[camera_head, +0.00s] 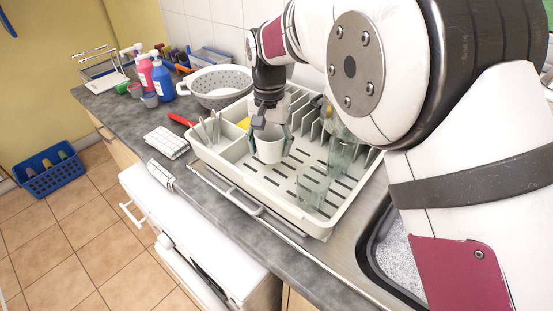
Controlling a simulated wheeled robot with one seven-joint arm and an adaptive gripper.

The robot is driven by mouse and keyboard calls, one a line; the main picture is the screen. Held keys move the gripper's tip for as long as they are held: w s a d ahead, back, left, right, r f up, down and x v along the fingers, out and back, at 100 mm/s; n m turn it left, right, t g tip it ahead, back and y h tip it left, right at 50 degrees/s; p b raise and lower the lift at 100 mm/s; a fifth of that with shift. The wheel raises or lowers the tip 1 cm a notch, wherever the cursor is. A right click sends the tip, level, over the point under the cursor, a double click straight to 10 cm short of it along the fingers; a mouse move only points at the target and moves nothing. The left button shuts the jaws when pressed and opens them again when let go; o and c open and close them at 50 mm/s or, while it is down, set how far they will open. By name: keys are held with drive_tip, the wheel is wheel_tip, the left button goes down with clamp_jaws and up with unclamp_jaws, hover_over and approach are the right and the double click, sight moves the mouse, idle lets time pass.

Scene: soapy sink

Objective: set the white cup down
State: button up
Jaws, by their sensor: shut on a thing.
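The white cup (268,150) looks upright, in the middle-left part of the white dish rack (312,230). My gripper (268,132) points down and is shut on the cup, with a finger on either side of it. The cup is over the slatted rack floor; I cannot tell whether its base touches the rack. My gripper hides part of the cup's upper rim.
Clear glasses (312,186) stand in the rack right of the cup. Cutlery (210,128) stands in the rack's left holder. A colander (217,86) sits behind. The soapy sink (398,262) lies at right. My arm hides the rack's right back.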

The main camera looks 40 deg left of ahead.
sight(271, 170)
drive_tip(key=shift+w+f+p, duration=0.1)
drive_tip(key=shift+f+p, duration=0.25)
drive_tip(key=shift+f, duration=2.1)
drive_tip(key=shift+f, duration=0.15)
drive_tip(key=o, duration=1.4)
wheel_tip(271, 170, up, 12)
drive_tip(key=shift+r+b, duration=0.2)
drive_tip(key=shift+b, duration=0.6)
